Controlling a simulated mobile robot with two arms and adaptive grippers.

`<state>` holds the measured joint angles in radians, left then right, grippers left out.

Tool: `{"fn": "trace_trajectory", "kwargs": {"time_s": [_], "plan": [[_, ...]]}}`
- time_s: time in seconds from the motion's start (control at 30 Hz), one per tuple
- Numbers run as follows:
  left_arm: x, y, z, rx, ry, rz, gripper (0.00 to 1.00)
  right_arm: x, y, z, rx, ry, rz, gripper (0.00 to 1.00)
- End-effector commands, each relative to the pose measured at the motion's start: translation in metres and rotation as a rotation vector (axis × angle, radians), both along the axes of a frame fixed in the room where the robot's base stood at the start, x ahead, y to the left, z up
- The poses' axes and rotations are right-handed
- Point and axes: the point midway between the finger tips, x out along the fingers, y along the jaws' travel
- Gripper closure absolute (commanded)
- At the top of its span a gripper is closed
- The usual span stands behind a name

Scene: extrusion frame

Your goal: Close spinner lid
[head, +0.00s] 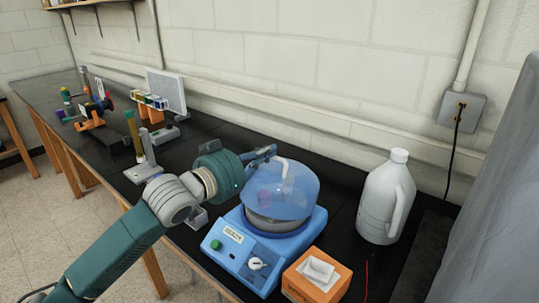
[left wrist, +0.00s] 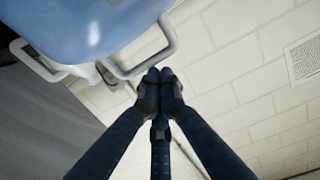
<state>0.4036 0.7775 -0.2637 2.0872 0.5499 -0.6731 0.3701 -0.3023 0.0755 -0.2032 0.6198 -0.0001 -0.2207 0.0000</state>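The spinner (head: 265,240) is a blue machine with a round bowl, standing on the black bench in the head view. Its translucent blue lid (head: 302,192) lies over the bowl and looks tilted; I cannot tell whether its edge meets the rim all round. A pale handle (head: 284,168) stands up from the lid. In the left wrist view the lid (left wrist: 85,25) fills the upper left, with a white handle loop (left wrist: 148,60). My left gripper (head: 270,151) is at the lid's back left, fingertips (left wrist: 158,76) together and empty, beside the loop. My right gripper is out of view.
A white jug (head: 385,205) stands right of the spinner, and an orange tissue box (head: 316,276) stands in front. A stand with a tube (head: 140,145) and other lab items are farther left. The wall (head: 290,60) is close behind.

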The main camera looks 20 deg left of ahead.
Motion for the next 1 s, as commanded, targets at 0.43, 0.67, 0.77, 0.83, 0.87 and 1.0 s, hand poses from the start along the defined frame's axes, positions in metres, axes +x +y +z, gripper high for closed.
{"fn": "trace_trajectory", "kwargs": {"time_s": [0.43,0.67,0.77,0.83,0.87,1.0], "plan": [[-0.038,0.013,-0.048,-0.073,-0.197,0.000,1.00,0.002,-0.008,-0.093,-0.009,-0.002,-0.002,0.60],[-0.045,0.016,-0.048,-0.087,-0.242,0.001,1.00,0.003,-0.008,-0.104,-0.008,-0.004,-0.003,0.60],[-0.045,0.017,-0.047,-0.088,-0.244,0.001,1.00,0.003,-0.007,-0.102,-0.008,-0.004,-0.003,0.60],[-0.045,0.016,-0.046,-0.088,-0.244,0.001,1.00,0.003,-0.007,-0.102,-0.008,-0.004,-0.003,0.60],[-0.045,0.016,-0.047,-0.088,-0.244,0.001,1.00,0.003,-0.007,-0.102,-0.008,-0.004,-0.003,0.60],[-0.045,0.016,-0.047,-0.088,-0.243,0.001,1.00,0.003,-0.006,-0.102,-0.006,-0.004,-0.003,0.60]]}}
